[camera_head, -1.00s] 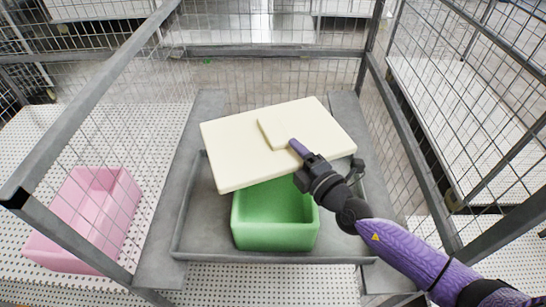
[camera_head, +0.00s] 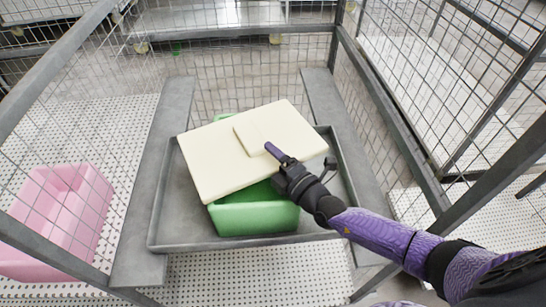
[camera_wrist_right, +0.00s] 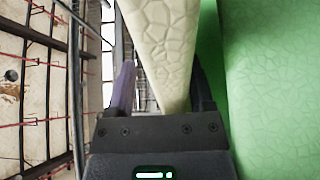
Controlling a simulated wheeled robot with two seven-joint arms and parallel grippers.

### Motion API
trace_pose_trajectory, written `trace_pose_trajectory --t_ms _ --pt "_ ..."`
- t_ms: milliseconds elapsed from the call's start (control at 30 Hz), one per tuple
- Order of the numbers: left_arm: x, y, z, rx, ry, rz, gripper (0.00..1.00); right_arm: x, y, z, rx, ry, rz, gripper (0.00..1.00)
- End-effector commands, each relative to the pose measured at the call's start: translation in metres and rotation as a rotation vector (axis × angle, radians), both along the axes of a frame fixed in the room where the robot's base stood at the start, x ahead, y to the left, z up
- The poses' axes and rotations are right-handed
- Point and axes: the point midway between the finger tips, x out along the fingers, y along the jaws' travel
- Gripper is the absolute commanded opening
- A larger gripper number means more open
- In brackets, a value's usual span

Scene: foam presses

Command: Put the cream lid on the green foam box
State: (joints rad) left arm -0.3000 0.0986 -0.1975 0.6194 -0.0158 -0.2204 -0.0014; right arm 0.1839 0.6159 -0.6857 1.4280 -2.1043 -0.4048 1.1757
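The cream lid (camera_head: 218,165) is a flat slab with a raised square on top. In the head view it is turned askew over the green foam box (camera_head: 255,219), covering much of its opening; the front right of the opening still shows. A little green also shows behind the lid. My right gripper (camera_head: 277,158) is shut on the lid's near right edge, one purple finger on top. In the right wrist view the lid (camera_wrist_right: 165,40) is between the fingers, and the green box (camera_wrist_right: 275,90) fills the right side. I cannot tell whether lid and box touch. My left gripper is out of view.
The box stands in a grey metal tray (camera_head: 165,215) between two grey rails. Wire mesh walls and metal posts (camera_head: 395,120) enclose the place closely on the right and back. A pink foam box (camera_head: 62,215) lies outside the frame at left.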

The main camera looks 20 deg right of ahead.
Motion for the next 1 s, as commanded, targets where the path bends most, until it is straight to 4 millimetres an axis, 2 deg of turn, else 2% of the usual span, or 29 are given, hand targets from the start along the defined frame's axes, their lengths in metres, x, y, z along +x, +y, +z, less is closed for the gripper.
trace_pose_trajectory --t_ms 167,233,500,700,800,1000 --pt "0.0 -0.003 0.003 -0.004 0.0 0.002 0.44 -0.001 -0.001 0.002 0.0 0.001 0.0 0.68" --pt "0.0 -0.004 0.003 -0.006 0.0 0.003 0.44 -0.01 -0.004 0.001 -0.002 0.002 0.0 0.68" --pt "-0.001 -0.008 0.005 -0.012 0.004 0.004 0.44 -0.066 -0.021 0.0 -0.001 0.004 0.002 0.68" --pt "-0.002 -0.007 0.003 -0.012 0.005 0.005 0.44 -0.1 -0.032 -0.001 -0.001 0.003 0.001 0.68" --pt "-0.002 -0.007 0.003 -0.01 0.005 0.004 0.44 -0.109 -0.035 0.0 -0.001 0.002 0.001 0.68" --pt "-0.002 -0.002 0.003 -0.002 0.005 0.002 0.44 -0.115 -0.037 0.001 0.001 0.0 0.0 0.68"
